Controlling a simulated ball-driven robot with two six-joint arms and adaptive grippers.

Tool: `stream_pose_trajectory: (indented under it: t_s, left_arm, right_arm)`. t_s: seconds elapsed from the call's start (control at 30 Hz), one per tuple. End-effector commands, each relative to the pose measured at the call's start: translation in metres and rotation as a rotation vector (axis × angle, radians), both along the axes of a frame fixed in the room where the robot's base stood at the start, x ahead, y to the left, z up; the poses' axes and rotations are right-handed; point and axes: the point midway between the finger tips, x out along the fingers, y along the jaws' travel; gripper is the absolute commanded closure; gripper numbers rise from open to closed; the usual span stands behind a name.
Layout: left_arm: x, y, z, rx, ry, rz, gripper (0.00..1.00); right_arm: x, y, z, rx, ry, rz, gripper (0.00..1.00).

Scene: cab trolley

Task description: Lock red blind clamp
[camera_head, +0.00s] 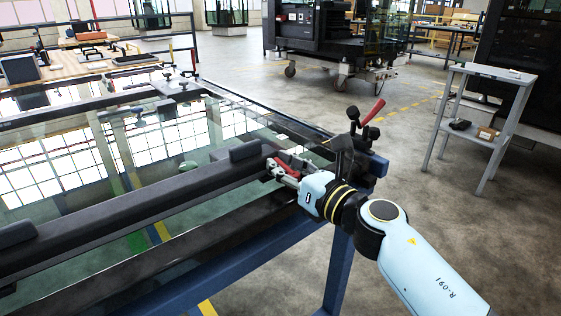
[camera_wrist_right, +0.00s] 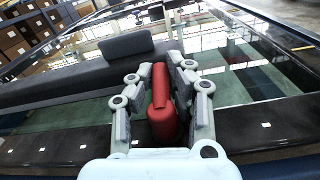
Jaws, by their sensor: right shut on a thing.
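The red handle of the blind clamp (camera_wrist_right: 161,105) stands between the fingers of my right gripper (camera_wrist_right: 160,90) in the wrist view. The gripper is shut on it, with fingers on both sides. In the head view my right gripper (camera_head: 283,169) is at the near right corner of the glass-topped frame, and part of the red handle (camera_head: 288,167) shows between its fingers. The clamp's base is hidden by the gripper. A second red-handled clamp (camera_head: 373,111) sticks up just behind and right of my wrist. My left gripper is not in view.
A long dark padded bar (camera_head: 150,204) lies across the glass panel (camera_head: 190,140), with an upright black block (camera_head: 245,150) near the gripper. A blue frame (camera_head: 338,270) carries the panel. A grey trolley (camera_head: 487,120) stands at the right. Bare floor lies between.

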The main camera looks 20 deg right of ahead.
Motion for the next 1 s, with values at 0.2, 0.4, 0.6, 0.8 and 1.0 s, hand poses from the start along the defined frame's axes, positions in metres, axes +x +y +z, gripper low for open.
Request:
stream_pose_trajectory:
  t_s: [0.2,0.4,0.6,0.8,1.0]
  left_arm:
    - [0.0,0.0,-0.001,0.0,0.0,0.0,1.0]
    - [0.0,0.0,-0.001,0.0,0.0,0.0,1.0]
    - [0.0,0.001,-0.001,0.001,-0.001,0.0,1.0]
    - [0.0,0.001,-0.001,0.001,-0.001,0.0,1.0]
    - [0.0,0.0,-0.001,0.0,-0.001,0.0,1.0]
  right_arm:
    - [0.0,-0.001,0.0,-0.002,-0.001,-0.001,0.82]
    - [0.0,-0.001,0.0,-0.002,-0.002,0.0,0.61]
    - [0.0,-0.001,0.0,-0.001,-0.002,0.001,0.61]
    - [-0.017,-0.007,-0.001,-0.004,0.0,0.0,0.61]
    - [-0.059,-0.023,-0.002,-0.003,0.002,0.001,0.61]
